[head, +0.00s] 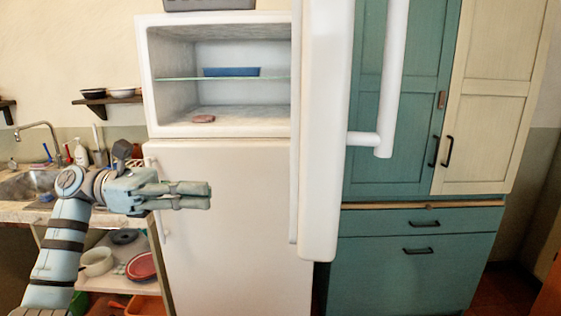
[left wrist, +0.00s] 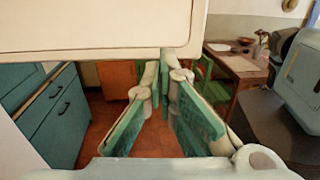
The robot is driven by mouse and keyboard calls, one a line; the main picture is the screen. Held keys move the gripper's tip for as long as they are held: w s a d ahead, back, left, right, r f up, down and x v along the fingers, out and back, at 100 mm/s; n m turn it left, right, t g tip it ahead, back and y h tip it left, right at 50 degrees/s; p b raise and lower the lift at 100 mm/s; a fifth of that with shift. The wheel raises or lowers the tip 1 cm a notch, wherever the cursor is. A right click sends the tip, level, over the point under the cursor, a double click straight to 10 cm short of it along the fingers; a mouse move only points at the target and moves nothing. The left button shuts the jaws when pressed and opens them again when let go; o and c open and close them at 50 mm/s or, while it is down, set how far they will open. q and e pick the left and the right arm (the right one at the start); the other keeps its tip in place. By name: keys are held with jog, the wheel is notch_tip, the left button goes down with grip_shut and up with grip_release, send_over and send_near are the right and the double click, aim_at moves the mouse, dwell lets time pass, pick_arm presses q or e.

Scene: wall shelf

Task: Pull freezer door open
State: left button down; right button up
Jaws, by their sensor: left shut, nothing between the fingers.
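The white freezer door (head: 325,120) stands wide open in the head view, swung out toward me on the right side of the freezer compartment (head: 240,52). Its long white bar handle (head: 394,70) is on the door's right-hand face. My left gripper (head: 208,195) is shut and empty in front of the closed lower fridge door (head: 235,250), left of the freezer door and apart from the handle. In the left wrist view its fingers (left wrist: 175,62) close together below a white panel (left wrist: 95,28), which looks like the freezer door. My right gripper is not in view.
The freezer holds a blue tray (head: 231,72) on a glass shelf and a small reddish item (head: 203,119). Teal cabinets (head: 410,265) stand on the right. A sink (head: 30,185) and a shelf with dishes are on the left. A wooden table (left wrist: 238,68) shows in the wrist view.

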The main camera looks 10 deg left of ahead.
pick_arm(q)
jog(key=w+d+p, duration=0.1)
jog(key=w+d, duration=0.1)
jog(key=d, duration=1.1)
jog(key=shift+d+f, duration=0.35)
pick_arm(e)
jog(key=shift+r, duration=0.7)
